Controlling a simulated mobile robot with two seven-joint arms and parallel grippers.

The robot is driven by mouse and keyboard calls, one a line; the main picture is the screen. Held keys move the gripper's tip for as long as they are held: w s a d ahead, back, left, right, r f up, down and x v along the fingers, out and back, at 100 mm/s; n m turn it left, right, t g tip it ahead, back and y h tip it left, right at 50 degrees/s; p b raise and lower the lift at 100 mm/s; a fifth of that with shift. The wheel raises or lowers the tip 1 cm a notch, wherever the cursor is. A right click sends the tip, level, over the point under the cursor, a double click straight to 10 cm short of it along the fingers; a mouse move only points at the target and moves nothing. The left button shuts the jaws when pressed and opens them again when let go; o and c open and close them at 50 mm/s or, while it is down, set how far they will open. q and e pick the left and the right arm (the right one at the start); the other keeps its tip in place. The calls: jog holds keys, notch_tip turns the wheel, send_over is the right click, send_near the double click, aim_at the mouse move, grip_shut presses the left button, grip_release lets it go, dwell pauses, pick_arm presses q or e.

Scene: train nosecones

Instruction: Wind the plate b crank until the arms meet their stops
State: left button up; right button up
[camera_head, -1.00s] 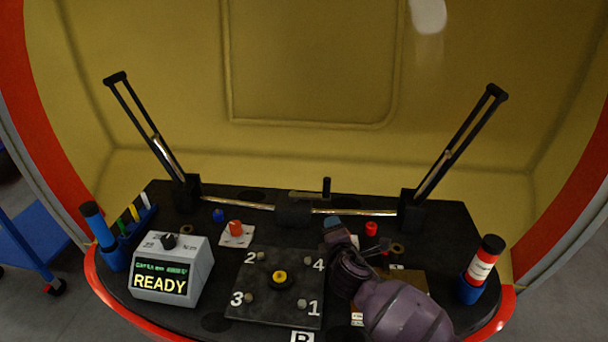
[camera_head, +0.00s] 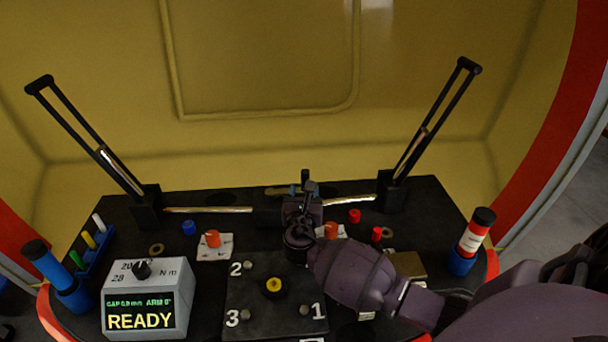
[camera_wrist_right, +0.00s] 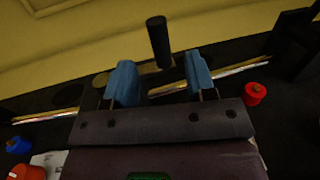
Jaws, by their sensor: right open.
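The crank is a flat bar with an upright black knob (camera_head: 305,177) behind a dark hub block (camera_head: 266,211) at the back of the black plate. Two black slotted arms, left (camera_head: 70,118) and right (camera_head: 440,110), rise from blocks on the plate and lean outward. A shiny rod runs between their blocks through the hub. My right gripper (camera_head: 303,190) is at the crank. In the right wrist view its blue fingers (camera_wrist_right: 162,80) are open, with the knob (camera_wrist_right: 157,42) showing between and beyond them; contact is not visible. My left gripper is not in view.
A grey meter (camera_head: 148,300) reading READY stands front left. A plate (camera_head: 250,310) with numbered bolts lies front centre. Orange knobs, red caps (camera_head: 355,215) and a blue cap (camera_head: 189,227) lie around the hub. Tubes stand at both sides, including a red-white one (camera_head: 475,235).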

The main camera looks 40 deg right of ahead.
aim_at(305, 180)
jog(key=b+x, duration=0.1)
jog(key=x, duration=0.6)
jog(key=shift+w+d+f+b, duration=0.2)
jog(key=shift+w+b, duration=0.15)
jog(key=shift+w+d+r, duration=0.15)
jog(key=shift+w+d, duration=0.15)
jog(key=shift+w, duration=0.05)
grip_shut()
